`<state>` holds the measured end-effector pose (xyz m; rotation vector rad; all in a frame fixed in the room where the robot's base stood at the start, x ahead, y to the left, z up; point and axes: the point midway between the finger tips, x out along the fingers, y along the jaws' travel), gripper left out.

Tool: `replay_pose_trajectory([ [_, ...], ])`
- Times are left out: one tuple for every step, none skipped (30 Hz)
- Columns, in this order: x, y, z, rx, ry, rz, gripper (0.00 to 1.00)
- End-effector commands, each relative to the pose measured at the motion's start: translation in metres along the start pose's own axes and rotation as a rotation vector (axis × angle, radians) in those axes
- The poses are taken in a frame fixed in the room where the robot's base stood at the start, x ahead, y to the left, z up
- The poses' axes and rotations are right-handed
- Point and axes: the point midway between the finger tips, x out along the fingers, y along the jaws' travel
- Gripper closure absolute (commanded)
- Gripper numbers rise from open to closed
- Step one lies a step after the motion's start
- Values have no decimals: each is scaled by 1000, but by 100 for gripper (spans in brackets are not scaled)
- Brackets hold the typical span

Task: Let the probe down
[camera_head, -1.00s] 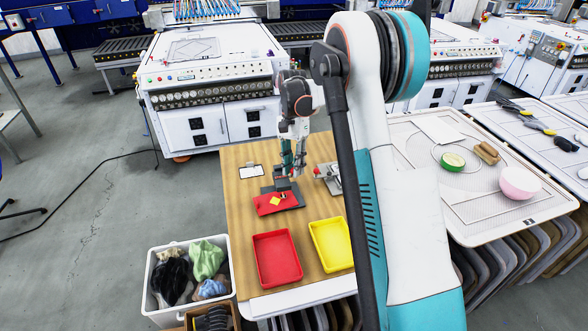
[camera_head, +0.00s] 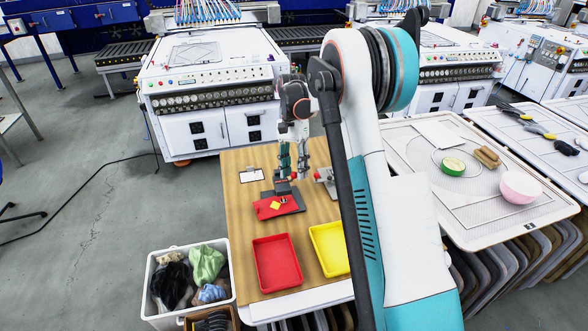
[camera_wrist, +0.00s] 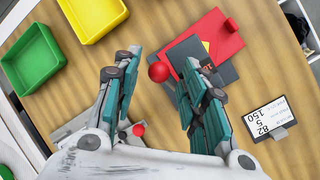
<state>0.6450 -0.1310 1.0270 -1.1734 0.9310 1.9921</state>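A red ball knob (camera_wrist: 159,72) shows between the finger ends of my gripper (camera_wrist: 161,60) in the wrist view. The fingers stand apart, with a visible gap on each side of the knob; I cannot tell its depth. A second red ball (camera_wrist: 138,129) shows lower, between the finger bases. In the head view my gripper (camera_head: 284,178) is over the gantry's dark base plate (camera_head: 291,203). A red plate (camera_head: 266,209) with a yellow patch (camera_head: 276,205) lies on that base. Grey gantry parts (camera_head: 326,177) show right of my gripper. The probe itself is not clearly visible.
A red tray (camera_head: 277,262) and a yellow tray (camera_head: 328,249) stand on the table's front; a green tray (camera_wrist: 28,62) shows in the wrist view. My arm hides the table's right side.

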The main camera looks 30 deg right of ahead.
Motion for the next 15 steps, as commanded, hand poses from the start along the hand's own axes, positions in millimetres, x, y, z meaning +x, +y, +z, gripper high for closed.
replay_pose_trajectory([
  [0,0,0,0,0,0,61],
  [0,0,0,-1,0,0,61],
  [-1,0,0,-1,0,-1,61],
  [-2,0,0,-1,0,-1,61],
  [-4,0,0,-1,0,-1,61],
  [-7,0,0,-1,0,-1,61],
  [-10,0,0,-1,0,-1,61],
  [-14,0,0,-1,0,-1,61],
  [-21,0,0,-1,0,-1,61],
  [-26,0,0,0,0,-1,61],
  [-32,0,0,0,0,-1,61],
  [-40,0,0,0,1,-1,61],
  [-47,0,0,0,1,-1,61],
  [-53,0,0,0,1,-1,61],
  [-62,0,0,0,1,-1,61],
])
